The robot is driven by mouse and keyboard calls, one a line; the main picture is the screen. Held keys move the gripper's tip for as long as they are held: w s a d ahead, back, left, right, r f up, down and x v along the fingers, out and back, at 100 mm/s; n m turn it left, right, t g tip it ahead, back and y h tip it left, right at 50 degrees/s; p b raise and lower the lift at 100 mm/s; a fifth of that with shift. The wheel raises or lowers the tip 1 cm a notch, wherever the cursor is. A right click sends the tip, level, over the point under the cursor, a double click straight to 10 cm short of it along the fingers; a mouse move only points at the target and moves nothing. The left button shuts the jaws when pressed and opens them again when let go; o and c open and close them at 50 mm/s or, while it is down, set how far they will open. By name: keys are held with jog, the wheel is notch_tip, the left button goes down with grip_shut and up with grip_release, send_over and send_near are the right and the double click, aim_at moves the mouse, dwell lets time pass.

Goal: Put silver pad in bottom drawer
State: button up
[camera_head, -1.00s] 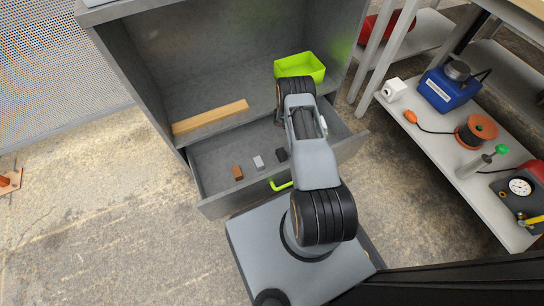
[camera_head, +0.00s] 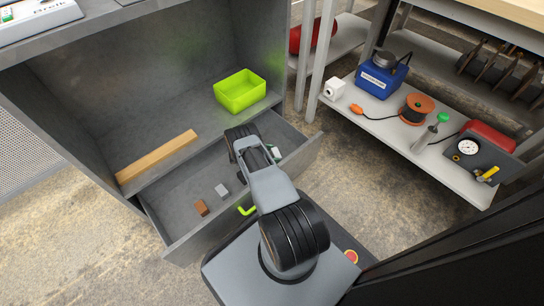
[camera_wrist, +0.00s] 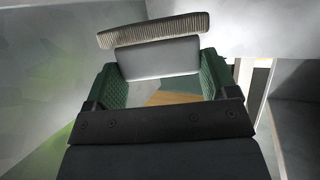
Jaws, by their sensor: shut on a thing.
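In the wrist view my gripper (camera_wrist: 160,78) has its green finger pads closed on the sides of a flat silver-grey piece, which I take for the silver pad (camera_wrist: 158,58). A ribbed beige strip (camera_wrist: 153,31) lies across its far end; I cannot tell if it is part of the pad.
A shelf rack (camera_head: 345,100) with tools stands at the right. The drawer's left part is clear.

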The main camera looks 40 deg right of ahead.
jog(key=shift+f, duration=0.1)
jog(key=shift+f, duration=0.65)
jog(key=o, duration=0.8)
jog(key=shift+s+f, duration=0.1)
jog(key=shift+s, duration=0.15)
jog(key=shift+o, duration=0.2)
jog(key=shift+d+r, duration=0.1)
jog(key=shift+r, duration=0.45)
jog(key=p+v, duration=0.2)
jog(key=v, duration=0.6)
jog(key=shift+w, duration=0.2)
jog(key=shift+d+r, duration=0.1)
jog(key=shift+d, duration=0.05)
